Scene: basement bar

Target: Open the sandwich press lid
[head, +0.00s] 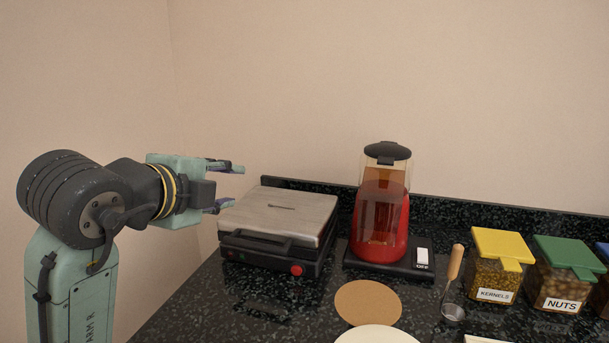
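The sandwich press (268,256) stands on the dark counter at the back left in the head view. Its brushed-metal lid (280,214) is down, resting on the black base. A dark handle bar runs along its front edge, and a red knob (297,270) sits at the front right of the base. My gripper (230,187) is just left of the lid, pointing right, with its two fingers apart, one above the other. It is empty. The lower finger appears close to the lid's left edge; I cannot tell whether it touches.
A red kettle-like appliance (383,224) on a black base marked OFF stands right of the press. A round cork mat (368,303), a wooden-handled scoop (454,268), a yellow-lidded kernels box (498,266) and a green-lidded nuts box (563,274) lie further right. Walls close off the back and left.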

